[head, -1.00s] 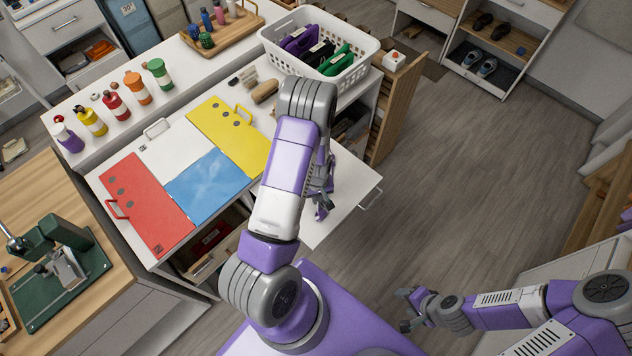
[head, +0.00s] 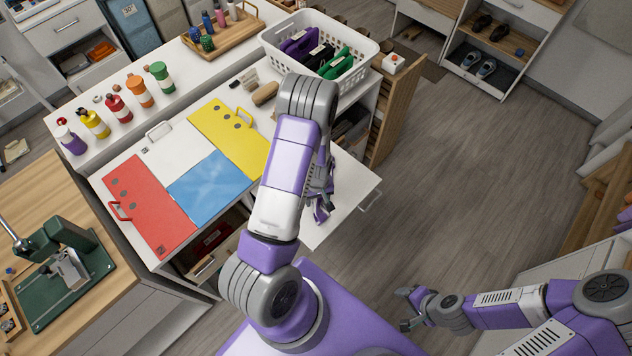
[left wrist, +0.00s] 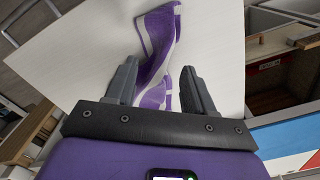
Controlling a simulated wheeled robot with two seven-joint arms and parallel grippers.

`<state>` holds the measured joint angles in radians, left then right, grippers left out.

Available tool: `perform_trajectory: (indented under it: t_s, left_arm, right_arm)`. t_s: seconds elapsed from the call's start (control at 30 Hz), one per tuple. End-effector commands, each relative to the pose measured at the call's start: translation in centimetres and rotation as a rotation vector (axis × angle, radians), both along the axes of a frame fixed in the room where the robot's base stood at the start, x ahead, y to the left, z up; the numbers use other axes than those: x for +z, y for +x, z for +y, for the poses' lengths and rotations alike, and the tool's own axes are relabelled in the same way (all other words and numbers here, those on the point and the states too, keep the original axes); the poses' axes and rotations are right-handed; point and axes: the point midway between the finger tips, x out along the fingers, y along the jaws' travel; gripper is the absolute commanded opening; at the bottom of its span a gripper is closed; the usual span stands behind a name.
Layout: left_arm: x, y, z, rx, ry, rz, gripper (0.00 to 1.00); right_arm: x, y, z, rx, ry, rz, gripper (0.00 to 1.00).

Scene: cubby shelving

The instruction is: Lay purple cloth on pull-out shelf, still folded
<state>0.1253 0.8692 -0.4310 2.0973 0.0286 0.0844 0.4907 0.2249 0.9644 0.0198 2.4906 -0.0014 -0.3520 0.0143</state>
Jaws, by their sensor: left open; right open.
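The purple cloth (left wrist: 160,45) lies on the white pull-out shelf (left wrist: 80,45) in the left wrist view. It forms a narrow, twisted-looking strip with pale patches; its exact folding is hard to tell. My left gripper (left wrist: 158,80) is open, with one finger on each side of the cloth's near part. I cannot tell whether the fingers touch it. In the head view the shelf (head: 350,195) sticks out to the right of the cabinet, and my left gripper (head: 322,205) is over it, partly hidden by my arm. My right gripper (head: 404,309) is open and empty over the floor.
A white basket (head: 350,78) with purple, black and green folded items stands behind the shelf. Red (head: 150,205), blue (head: 208,185) and yellow (head: 228,130) panels cover the cabinet top. Several bottles stand along the back ledge. The floor (head: 465,170) to the right is clear.

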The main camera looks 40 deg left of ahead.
Motion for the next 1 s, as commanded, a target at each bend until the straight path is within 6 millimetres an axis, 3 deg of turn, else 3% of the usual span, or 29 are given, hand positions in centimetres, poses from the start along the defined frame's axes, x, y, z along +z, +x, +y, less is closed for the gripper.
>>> perform_trajectory:
  t_s: [0.17, 0.43, 0.67, 0.87, 1.0]
  left_arm:
    - [1.5, -0.4, -0.4, -0.001, 0.0, 0.0, 0.53]
    - [6.5, -1.9, -1.7, 0.0, 0.0, 0.0, 0.53]
    - [7.6, -2.4, -2.1, 0.0, 0.0, 0.0, 0.53]
    - [7.3, -2.1, -1.5, 0.002, 0.001, -0.001, 0.26]
    - [7.1, -1.0, 0.3, 0.005, 0.002, -0.001, 0.04]
  right_arm:
    - [1.2, 0.0, 0.0, 0.0, 0.0, 0.0, 0.53]
    - [5.2, 0.0, 0.0, 0.0, 0.0, 0.0, 0.53]
    - [6.0, 0.0, 0.0, 0.0, 0.0, 0.0, 0.53]
    - [5.8, 0.0, 0.0, 0.0, 0.0, 0.001, 0.53]
    - [5.8, 0.0, 0.0, 0.0, 0.0, 0.0, 0.53]
